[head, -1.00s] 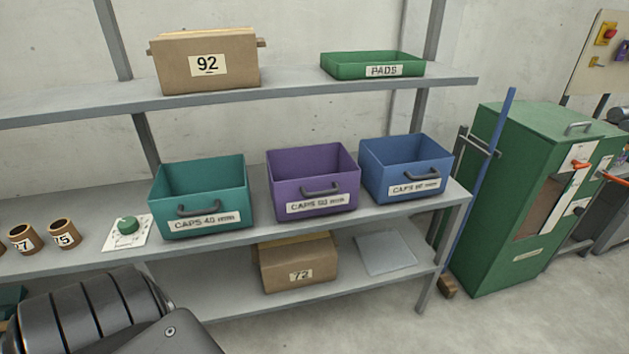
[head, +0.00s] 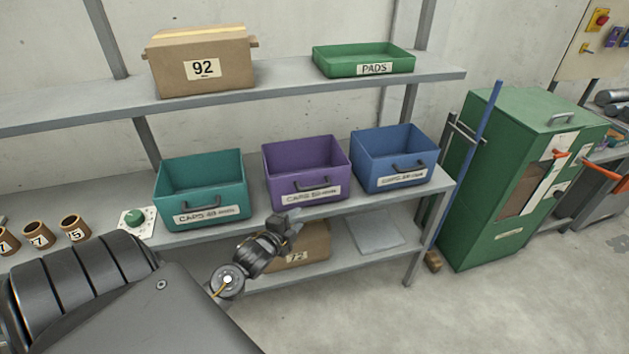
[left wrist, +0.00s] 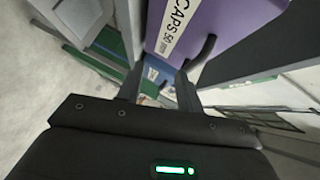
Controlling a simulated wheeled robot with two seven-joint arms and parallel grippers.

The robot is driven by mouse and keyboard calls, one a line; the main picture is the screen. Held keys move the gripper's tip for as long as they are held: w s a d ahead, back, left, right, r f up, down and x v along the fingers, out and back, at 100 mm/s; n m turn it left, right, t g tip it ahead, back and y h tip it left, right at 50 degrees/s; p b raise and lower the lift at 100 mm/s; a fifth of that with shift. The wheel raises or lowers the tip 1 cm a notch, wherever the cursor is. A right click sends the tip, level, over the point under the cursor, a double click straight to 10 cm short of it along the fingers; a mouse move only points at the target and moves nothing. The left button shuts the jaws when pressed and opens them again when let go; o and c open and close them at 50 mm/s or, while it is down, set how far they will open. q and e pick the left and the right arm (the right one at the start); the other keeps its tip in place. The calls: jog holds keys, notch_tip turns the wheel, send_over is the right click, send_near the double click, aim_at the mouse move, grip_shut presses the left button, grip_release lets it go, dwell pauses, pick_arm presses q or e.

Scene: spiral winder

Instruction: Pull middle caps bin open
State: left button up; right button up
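The purple middle caps bin (head: 305,158) stands on the shelf between a teal caps bin (head: 200,178) and a blue caps bin (head: 394,152). Its dark front handle (head: 311,184) sits above a white label. My left gripper (head: 288,228) is in front of and below the purple bin, at about the shelf edge, apart from the handle. In the left wrist view the two fingers of my left gripper (left wrist: 160,88) are spread with nothing held between them. The purple bin (left wrist: 215,25) and its handle (left wrist: 201,58) show just beyond the fingers. My right gripper is not in view.
The shelf front edge (head: 390,208) runs beneath the bins. A cardboard box (head: 300,245) on the lower shelf is partly hidden by my left gripper. A green cabinet (head: 495,200) stands to the right. The floor in front of the shelf is clear at right.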

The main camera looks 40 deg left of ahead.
pick_arm(q)
jog(key=m+t, duration=0.1)
send_near(314, 188)
jog(key=p+x, duration=0.1)
jog(key=x, duration=0.4)
jog(key=p+x, duration=0.1)
jog(key=x, duration=0.4)
jog(key=shift+w+a+f+p, duration=0.2)
jog(key=shift+f+p, duration=0.05)
jog(key=shift+p, duration=0.1)
grip_shut()
